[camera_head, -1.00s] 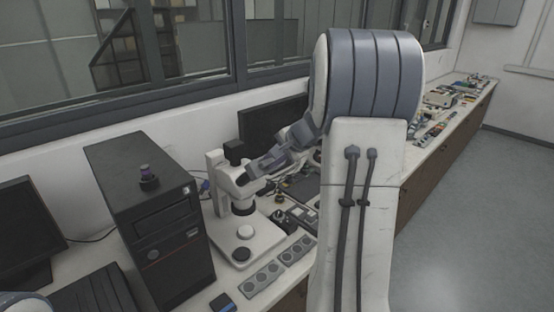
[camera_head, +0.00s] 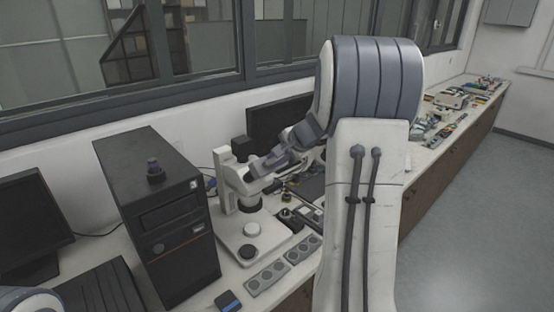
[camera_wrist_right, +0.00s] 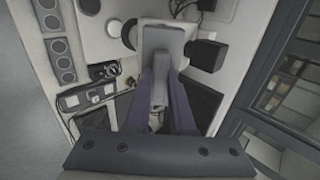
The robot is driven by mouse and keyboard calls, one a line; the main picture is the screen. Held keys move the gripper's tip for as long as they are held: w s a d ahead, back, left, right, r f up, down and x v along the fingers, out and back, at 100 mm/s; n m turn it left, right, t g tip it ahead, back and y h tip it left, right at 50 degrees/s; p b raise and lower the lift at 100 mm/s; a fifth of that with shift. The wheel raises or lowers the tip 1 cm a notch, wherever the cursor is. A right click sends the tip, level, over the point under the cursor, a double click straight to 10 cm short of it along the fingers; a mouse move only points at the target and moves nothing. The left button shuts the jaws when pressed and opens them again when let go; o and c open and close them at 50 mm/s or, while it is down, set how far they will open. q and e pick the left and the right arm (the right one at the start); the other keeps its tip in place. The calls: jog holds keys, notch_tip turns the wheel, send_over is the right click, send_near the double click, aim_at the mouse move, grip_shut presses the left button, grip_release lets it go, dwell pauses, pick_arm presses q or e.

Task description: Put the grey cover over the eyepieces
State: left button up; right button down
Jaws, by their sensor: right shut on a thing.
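A white microscope (camera_head: 231,194) stands on the bench beside the black computer tower, its base towards me. My right gripper (camera_head: 260,167) reaches in from the right and is at the microscope's head. In the right wrist view my right gripper (camera_wrist_right: 161,84) is shut on the grey cover (camera_wrist_right: 165,42), which lies in front of the microscope's head. The eyepieces do not show; the cover and gripper hide that area, so I cannot tell whether the cover is around them. My left gripper is not in view.
The black computer tower (camera_head: 160,215) stands close to the microscope's left, with a small dark object (camera_head: 155,171) on top. A monitor (camera_head: 279,120) stands behind. A grey socket strip (camera_head: 284,265) lies at the bench's front edge. My right arm hides part of the bench.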

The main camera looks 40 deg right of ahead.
jog(key=shift+w+f, duration=0.25)
jog(key=shift+f, duration=0.05)
jog(key=c, duration=0.7)
grip_release()
jog(key=b+v, duration=0.2)
jog(key=v, duration=0.8)
jog(key=shift+s+r+b, duration=0.2)
jog(key=shift+b, duration=0.15)
